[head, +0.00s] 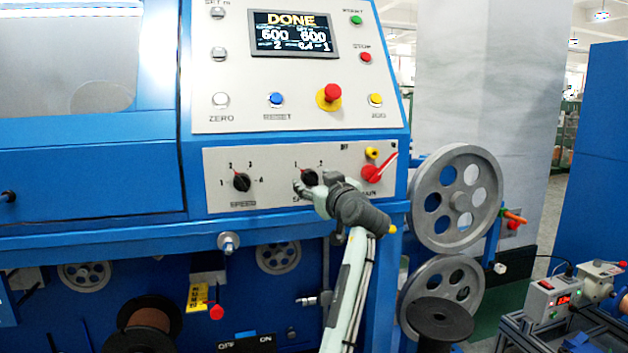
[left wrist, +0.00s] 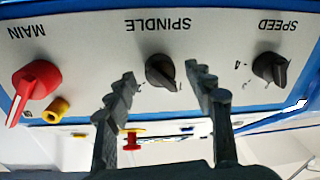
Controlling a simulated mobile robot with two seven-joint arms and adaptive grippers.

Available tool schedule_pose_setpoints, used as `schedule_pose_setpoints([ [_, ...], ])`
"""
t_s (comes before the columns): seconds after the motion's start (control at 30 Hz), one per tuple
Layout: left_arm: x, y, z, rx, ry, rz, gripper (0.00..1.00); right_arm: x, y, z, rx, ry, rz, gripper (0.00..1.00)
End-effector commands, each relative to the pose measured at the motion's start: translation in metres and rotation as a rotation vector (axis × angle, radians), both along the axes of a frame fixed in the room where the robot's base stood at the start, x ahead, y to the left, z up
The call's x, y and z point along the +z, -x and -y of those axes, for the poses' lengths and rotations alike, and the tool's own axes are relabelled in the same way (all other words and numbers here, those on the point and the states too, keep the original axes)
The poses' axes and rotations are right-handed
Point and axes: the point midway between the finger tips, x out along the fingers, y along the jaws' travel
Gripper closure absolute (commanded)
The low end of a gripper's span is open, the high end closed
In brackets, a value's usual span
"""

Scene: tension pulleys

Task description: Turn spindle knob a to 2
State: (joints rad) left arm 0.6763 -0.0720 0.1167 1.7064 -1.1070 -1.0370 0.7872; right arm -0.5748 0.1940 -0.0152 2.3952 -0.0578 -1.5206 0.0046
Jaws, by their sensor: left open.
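The spindle knob (head: 310,177) is a black rotary knob on the light control panel, with marks 1 at upper left and 2 at upper right. Its pointer appears turned toward 1. In the left wrist view, which is upside down, the knob (left wrist: 162,72) shows between my open fingers. My left gripper (head: 304,188) is in front of the panel at the knob, partly covering the SPINDLE label. In the left wrist view the two fingers of the gripper (left wrist: 162,88) stand apart on either side, with visible gaps to the knob. My right gripper is not in view.
The speed knob (head: 241,182) is to the left on the same panel. The red main switch (head: 372,173) and a small yellow knob (head: 371,153) are close on the right. A display (head: 295,35) reading DONE is above. Grey pulleys (head: 458,197) stand right of the machine.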

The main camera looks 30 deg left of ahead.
Motion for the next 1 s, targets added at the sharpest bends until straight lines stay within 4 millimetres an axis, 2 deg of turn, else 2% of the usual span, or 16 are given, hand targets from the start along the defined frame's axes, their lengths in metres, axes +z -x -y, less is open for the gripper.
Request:
schedule_pose_setpoints([
  [0.3, -0.0003, -0.0025, -0.004, 0.0, 0.0, 0.0, 0.47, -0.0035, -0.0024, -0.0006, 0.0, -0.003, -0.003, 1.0],
  [0.7, -0.0005, -0.0024, -0.0036, 0.0, -0.001, -0.001, 0.95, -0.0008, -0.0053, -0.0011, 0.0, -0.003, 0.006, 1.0],
  [1.0, 0.0001, -0.0024, -0.0034, -0.001, -0.021, -0.025, 0.97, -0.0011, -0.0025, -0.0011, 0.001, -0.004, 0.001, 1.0],
])
